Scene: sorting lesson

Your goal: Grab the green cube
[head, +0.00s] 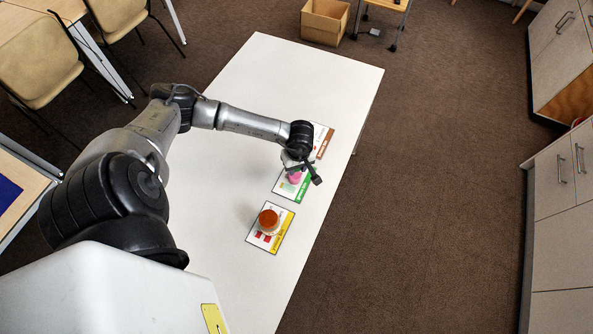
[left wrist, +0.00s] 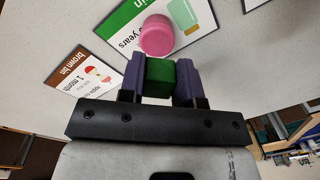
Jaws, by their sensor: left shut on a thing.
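The green cube (left wrist: 160,78) is between the two purple-grey fingers of my left gripper (left wrist: 160,70) in the left wrist view. The fingers are shut on it from both sides. In the head view my left gripper (head: 303,170) is over the far part of the white table, by the green-labelled card (head: 304,195). The cube is hidden there by the gripper. My right gripper is in neither view.
A pink round piece (left wrist: 157,36) sits on the green card, just beyond the cube in the wrist view. An orange-brown round piece (head: 269,219) stands on the yellow card (head: 264,241) nearer me. A brown-bin card (left wrist: 84,75) lies alongside. The white table (head: 285,75) is otherwise largely clear.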

